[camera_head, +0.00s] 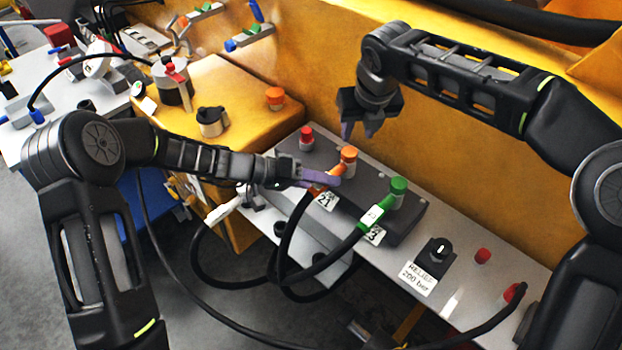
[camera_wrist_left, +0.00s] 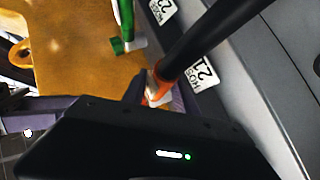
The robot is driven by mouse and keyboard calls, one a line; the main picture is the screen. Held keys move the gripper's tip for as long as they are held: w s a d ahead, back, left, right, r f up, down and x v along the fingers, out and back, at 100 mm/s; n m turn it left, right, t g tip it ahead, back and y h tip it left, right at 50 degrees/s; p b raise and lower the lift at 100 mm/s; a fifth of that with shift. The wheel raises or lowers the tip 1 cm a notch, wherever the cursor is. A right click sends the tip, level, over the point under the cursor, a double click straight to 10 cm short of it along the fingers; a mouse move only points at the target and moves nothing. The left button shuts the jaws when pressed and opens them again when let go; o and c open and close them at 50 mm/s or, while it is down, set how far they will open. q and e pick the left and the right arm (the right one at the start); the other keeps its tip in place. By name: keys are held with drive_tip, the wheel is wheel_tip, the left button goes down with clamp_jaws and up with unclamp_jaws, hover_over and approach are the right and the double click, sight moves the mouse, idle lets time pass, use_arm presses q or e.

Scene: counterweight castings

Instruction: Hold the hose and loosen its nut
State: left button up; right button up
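The hose (camera_head: 291,222) labelled 21 is black with an orange end fitting. It meets the manifold block (camera_head: 410,228) beneath an orange nut (camera_head: 348,155). My left gripper (camera_head: 322,178) has its purple fingers at the orange fitting, just below the nut. In the left wrist view the orange fitting (camera_wrist_left: 155,88) sits between the fingers, which look closed on it; the palm hides part of the contact. My right gripper (camera_head: 358,131) points down, empty, with a gap between its fingers. It is above the orange nut and apart from it.
A green-ended hose (camera_head: 376,213) labelled 23 joins the same block beside the orange one. A red cap (camera_head: 306,138) stands at the block's far end. A relief knob (camera_head: 437,254) is nearer. The yellow wall (camera_head: 470,150) rises close behind. Hoses loop below the ledge.

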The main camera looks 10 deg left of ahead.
use_arm(q)
drive_tip(key=shift+d, duration=0.1)
drive_tip(key=shift+c, duration=0.4)
clamp_jaws()
idle(1.0)
